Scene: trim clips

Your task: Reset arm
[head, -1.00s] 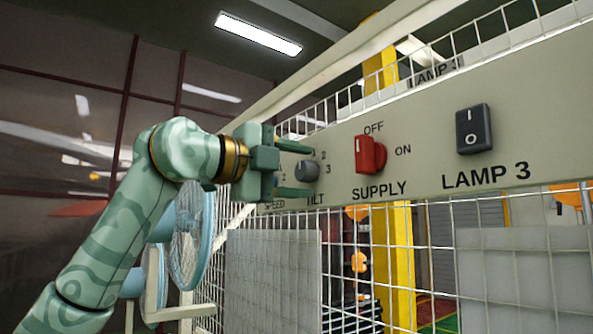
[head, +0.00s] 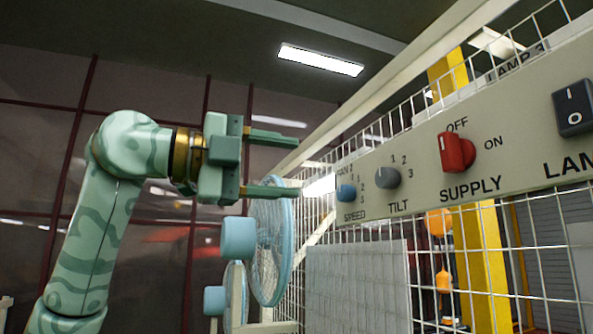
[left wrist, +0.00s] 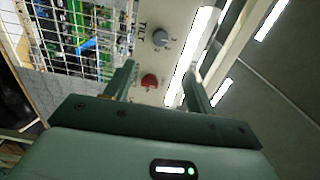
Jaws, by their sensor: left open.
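My left gripper (head: 277,165) is green and open, with nothing between its two fingers. It hangs in the air left of the beige control panel (head: 428,192), apart from it. My right gripper is not in view.
Blue fans (head: 270,240) stand below and behind my left gripper. A white wire mesh fence (head: 520,235) runs under and above the panel. A yellow post (head: 482,270) stands behind the mesh. The space to the upper left is clear.

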